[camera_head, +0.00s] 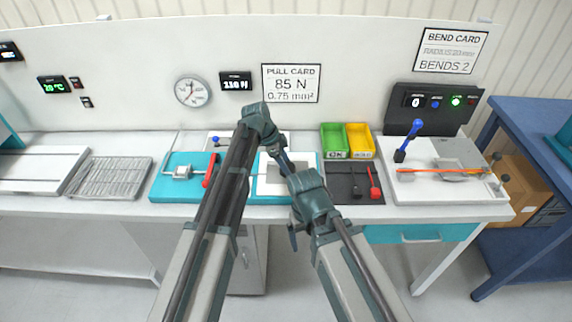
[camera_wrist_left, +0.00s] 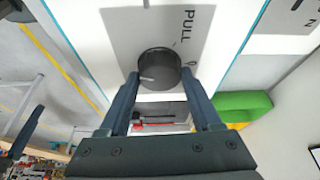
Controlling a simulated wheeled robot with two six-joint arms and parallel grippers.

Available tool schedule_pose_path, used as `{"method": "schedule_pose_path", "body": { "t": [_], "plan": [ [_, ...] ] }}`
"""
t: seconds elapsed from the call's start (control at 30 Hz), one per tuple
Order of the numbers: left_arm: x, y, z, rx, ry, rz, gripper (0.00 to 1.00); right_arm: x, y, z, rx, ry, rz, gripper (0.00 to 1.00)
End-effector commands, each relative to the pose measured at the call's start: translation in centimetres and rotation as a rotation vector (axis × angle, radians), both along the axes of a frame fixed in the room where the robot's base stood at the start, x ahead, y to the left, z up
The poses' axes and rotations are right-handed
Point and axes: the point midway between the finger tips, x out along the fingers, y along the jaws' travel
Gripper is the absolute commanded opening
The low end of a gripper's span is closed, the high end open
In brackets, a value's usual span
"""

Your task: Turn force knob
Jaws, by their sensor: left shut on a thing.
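The force knob (camera_wrist_left: 160,68) is a round black knob with a white pointer mark on its left side in the left wrist view. It sits on a grey plate printed PULL (camera_wrist_left: 190,25). My left gripper (camera_wrist_left: 160,76) is shut on the knob, one dark finger on each side. In the head view my left gripper (camera_head: 285,162) reaches down to the teal-edged station (camera_head: 308,165), and the knob is hidden there. My right arm (camera_head: 318,205) is in front of the bench, and its fingers cannot be made out.
The pull card (camera_head: 291,84) reads 85 N, 0.75 mm². The display (camera_head: 236,82) beside it seems to read 110 N. A green bin (camera_head: 334,142) and a yellow bin (camera_head: 360,142) stand right of the station. A bending station with a blue-knobbed lever (camera_head: 408,142) stands farther right.

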Motion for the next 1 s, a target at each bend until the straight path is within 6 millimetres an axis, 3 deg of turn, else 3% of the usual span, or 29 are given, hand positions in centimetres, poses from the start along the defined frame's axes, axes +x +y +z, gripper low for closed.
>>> {"method": "schedule_pose_path", "body": {
  "t": [0.4,0.97,1.0],
  "plan": [
    [0.16,0.03,-0.02,0.001,-0.001,-0.176,0.09,0.0,0.0,-0.01,0.0,0.0,0.0,0.95],
    [0.09,0.04,-0.02,0.002,0.0,-0.204,0.09,0.0,0.0,-0.01,0.0,0.0,0.0,0.95],
    [0.1,0.05,-0.03,0.002,0.0,-0.203,0.68,0.0,0.0,-0.01,0.0,0.0,0.0,0.95]
  ]
}}
